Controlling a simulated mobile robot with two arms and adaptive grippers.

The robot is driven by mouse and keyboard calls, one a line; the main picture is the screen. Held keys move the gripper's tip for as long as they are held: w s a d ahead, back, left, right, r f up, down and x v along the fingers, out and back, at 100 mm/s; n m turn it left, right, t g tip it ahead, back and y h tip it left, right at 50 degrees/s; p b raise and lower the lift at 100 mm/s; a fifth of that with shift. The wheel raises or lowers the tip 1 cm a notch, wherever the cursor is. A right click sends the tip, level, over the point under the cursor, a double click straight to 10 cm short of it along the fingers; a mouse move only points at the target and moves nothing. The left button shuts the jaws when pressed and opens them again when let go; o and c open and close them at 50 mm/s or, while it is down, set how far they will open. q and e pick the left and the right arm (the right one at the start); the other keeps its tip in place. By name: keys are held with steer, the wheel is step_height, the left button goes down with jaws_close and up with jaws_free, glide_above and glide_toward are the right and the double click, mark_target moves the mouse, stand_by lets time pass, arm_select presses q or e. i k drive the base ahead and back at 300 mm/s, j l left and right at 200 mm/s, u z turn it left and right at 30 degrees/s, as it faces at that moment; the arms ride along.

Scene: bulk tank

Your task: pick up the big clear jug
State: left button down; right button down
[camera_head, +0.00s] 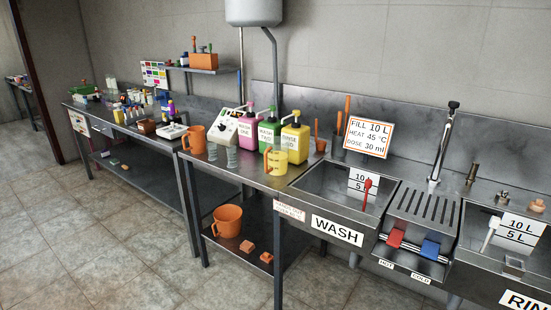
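A pale, yellow-tinted jug (275,161) stands upright on the metal counter, just left of the wash sink. An orange opaque jug (194,139) stands further left on the same counter. A larger orange jug (227,220) stands on the shelf below. Neither of my grippers is in view.
Pink, green (269,133) and yellow (295,141) pump bottles stand close behind the pale jug. Small grey cups (231,156) stand to its left. The wash sink (333,195) opens to its right. The tiled floor (110,240) before the counters is clear.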

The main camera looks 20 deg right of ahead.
mark_target(277, 152)
steer(key=z, duration=0.3)
steer(key=i+j+z, duration=0.75)
